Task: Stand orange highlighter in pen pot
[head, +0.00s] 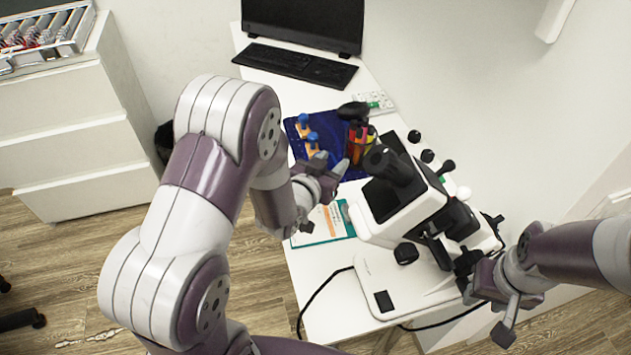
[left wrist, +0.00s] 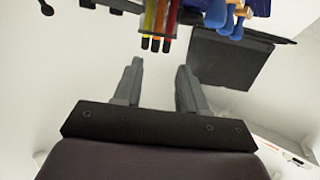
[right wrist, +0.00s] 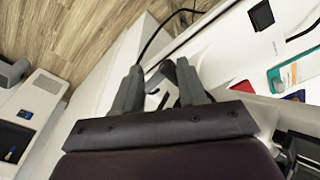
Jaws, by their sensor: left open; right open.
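The pen pot (head: 357,153) stands on the blue mat, with red, yellow and dark pens upright in it. In the left wrist view, pens (left wrist: 157,22) with black ends appear beyond my fingers. An orange strip (head: 333,219) lies on a white-and-teal packet near the desk's left edge. I cannot tell whether it is the highlighter or print; it also shows in the right wrist view (right wrist: 289,73). My left gripper (head: 331,163) is open and empty, just left of the pot. My right gripper (head: 485,300) is open and empty at the microscope's right.
A white microscope (head: 405,205) fills the desk's front right, close to both arms. Blue-and-orange items (head: 310,135) lie on the blue mat (head: 328,122). A keyboard (head: 295,65) and monitor (head: 305,22) stand at the back. Drawers (head: 75,130) stand apart at the left.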

